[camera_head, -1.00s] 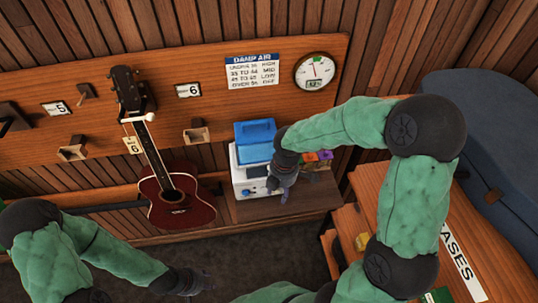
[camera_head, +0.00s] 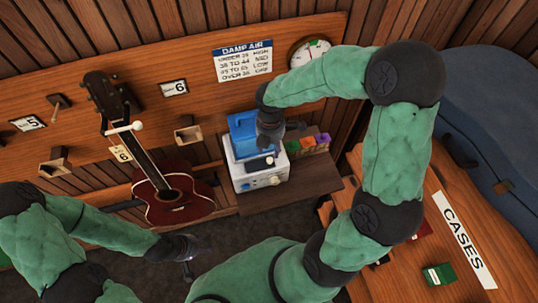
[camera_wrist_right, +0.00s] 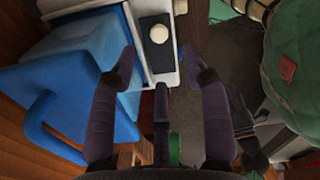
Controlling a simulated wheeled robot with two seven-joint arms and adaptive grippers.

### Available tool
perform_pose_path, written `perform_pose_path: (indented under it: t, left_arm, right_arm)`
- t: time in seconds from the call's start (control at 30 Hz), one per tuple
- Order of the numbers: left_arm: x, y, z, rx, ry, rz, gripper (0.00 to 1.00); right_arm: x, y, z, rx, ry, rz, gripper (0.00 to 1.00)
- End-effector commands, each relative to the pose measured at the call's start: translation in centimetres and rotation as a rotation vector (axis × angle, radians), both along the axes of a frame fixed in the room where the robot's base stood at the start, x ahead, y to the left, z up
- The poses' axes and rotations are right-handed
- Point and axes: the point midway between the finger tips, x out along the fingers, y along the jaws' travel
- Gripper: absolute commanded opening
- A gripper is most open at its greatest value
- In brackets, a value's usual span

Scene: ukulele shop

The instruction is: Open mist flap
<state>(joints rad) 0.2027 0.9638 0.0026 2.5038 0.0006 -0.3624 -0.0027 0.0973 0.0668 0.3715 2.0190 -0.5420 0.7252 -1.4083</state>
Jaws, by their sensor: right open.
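The white humidifier box (camera_head: 243,178) with a blue tank (camera_head: 240,126) sits on a small wooden shelf against the wall. A dark flap-like panel with a cream round knob (camera_head: 270,160) is on its top, partly hidden by my right gripper (camera_head: 268,145). In the right wrist view, the dark panel (camera_wrist_right: 158,55) and its knob lie just beyond my open, empty right gripper (camera_wrist_right: 158,62), with the blue tank (camera_wrist_right: 50,85) at left. Whether the panel is raised is unclear. My left gripper (camera_head: 186,262) hangs low over the dark floor; its jaws are unclear.
A dark red ukulele (camera_head: 172,200) hangs left of the humidifier. Several small coloured boxes (camera_head: 308,144) stand on the shelf to its right. A wooden counter (camera_head: 440,240) with a CASES sign (camera_head: 463,238) is at right. Wooden wall holders (camera_head: 187,134) are at left.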

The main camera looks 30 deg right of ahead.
Motion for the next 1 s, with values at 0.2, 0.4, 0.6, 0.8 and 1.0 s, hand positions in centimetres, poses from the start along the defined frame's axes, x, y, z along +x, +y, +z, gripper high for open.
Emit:
perform_pose_path:
  t: [0.2,0.4,0.6,0.8,1.0]
  left_arm:
    - [0.0,0.0,-0.3,0.0,-0.001,0.0,0.4]
    - [0.0,0.0,-0.6,0.0,-0.001,0.0,0.4]
    - [0.0,0.0,-0.6,0.0,-0.001,0.0,0.4]
    - [0.0,0.0,-0.6,0.0,-0.001,0.0,0.4]
    - [0.0,0.0,-0.6,0.0,-0.001,0.0,0.4]
  right_arm:
    - [-0.1,0.0,-4.1,0.0,0.004,0.0,0.47]
    - [0.0,0.0,-6.6,0.001,0.001,0.0,0.47]
    - [0.0,0.0,-7.4,0.001,0.0,-0.001,0.47]
    - [0.0,0.0,-7.5,0.001,-0.001,-0.001,0.47]
    - [0.0,0.0,-7.5,0.001,-0.001,-0.001,0.05]
